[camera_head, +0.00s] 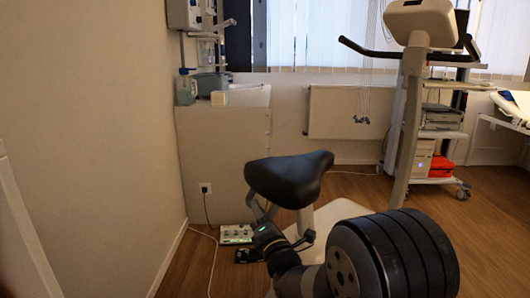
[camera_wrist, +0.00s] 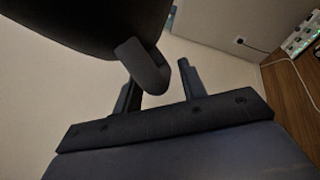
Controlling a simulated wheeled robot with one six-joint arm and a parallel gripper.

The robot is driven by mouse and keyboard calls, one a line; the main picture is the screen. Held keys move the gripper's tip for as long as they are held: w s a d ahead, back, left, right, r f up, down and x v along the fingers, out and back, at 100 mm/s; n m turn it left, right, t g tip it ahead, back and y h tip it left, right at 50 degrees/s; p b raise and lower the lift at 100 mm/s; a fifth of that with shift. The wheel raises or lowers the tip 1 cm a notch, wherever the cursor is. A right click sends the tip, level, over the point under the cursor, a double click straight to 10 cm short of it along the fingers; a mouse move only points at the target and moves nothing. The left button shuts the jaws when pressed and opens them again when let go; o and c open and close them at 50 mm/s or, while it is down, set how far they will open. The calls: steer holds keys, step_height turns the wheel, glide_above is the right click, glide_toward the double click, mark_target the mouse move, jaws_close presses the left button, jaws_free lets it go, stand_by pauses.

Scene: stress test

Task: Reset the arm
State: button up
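My gripper (camera_head: 279,222) is at the lower middle of the head view, just below and partly in front of a black bike saddle (camera_head: 289,178). I see nothing held. A large dark shape (camera_wrist: 85,22), likely the saddle's underside, fills the top left there. A dark grey piece overlaps the left finger, and I cannot tell whether it touches.
A cabinet (camera_head: 222,140) with a sink stands behind the saddle. A power strip (camera_head: 236,234) and cable lie on the floor. A bike handlebar post (camera_head: 407,110) and an equipment cart (camera_head: 443,135) stand at right. A plain wall (camera_head: 90,130) closes off the left.

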steer(key=shift+x, duration=0.9)
steer(key=shift+r, duration=0.2)
steer(key=shift+s, duration=0.1)
steer(key=shift+f, duration=0.1)
